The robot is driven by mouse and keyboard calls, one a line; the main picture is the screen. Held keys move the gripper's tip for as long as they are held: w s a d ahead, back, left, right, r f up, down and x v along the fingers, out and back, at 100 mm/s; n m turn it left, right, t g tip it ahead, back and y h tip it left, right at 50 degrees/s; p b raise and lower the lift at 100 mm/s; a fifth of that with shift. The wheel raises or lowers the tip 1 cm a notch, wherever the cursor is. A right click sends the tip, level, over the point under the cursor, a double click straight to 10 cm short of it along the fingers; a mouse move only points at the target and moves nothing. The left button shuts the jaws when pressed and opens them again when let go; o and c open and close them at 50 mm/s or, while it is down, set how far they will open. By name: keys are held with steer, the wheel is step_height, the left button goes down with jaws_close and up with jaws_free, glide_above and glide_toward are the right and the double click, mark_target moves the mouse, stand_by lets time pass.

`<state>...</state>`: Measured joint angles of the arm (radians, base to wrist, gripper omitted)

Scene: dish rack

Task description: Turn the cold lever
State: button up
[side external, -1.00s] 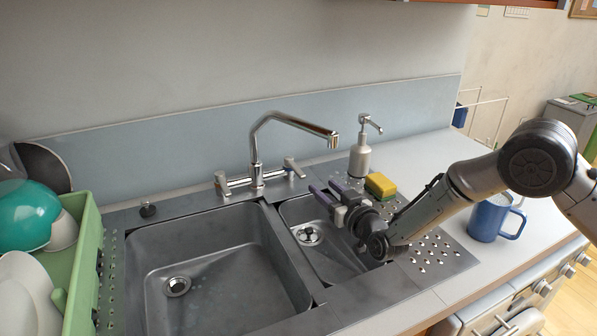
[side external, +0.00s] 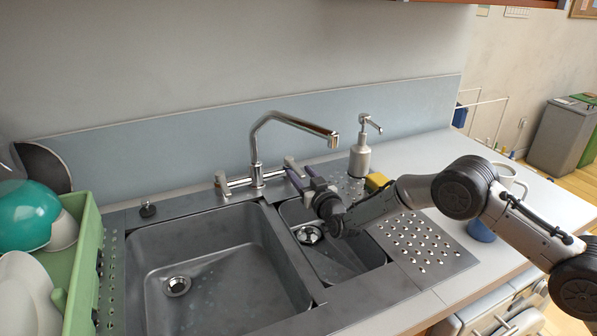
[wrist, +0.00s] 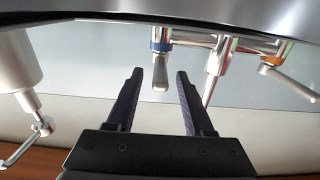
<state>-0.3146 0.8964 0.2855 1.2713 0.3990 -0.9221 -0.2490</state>
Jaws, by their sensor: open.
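The mixer tap (side external: 257,155) stands behind the sink with a lever on each side. The cold lever (side external: 289,162) is the right one in the side view, partly hidden by my gripper. In the wrist view the cold lever (wrist: 161,77) has a blue ring and points down between my fingertips. The hot lever (side external: 221,182), on the tap's left, has an orange ring in the wrist view (wrist: 272,61). My gripper (side external: 298,173) is open, with its purple fingers close in front of the cold lever. In the wrist view a gap shows on each side; contact cannot be told.
A soap dispenser (side external: 360,152) and a yellow sponge (side external: 377,181) stand right of my gripper. Two sink basins (side external: 215,270) lie in front of the tap. A blue mug (side external: 481,231) is partly behind my arm. A green dish rack (side external: 84,265) is at the left.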

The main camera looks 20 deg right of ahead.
steer(key=shift+w, duration=0.95)
jaws_close()
stand_by(0.8)
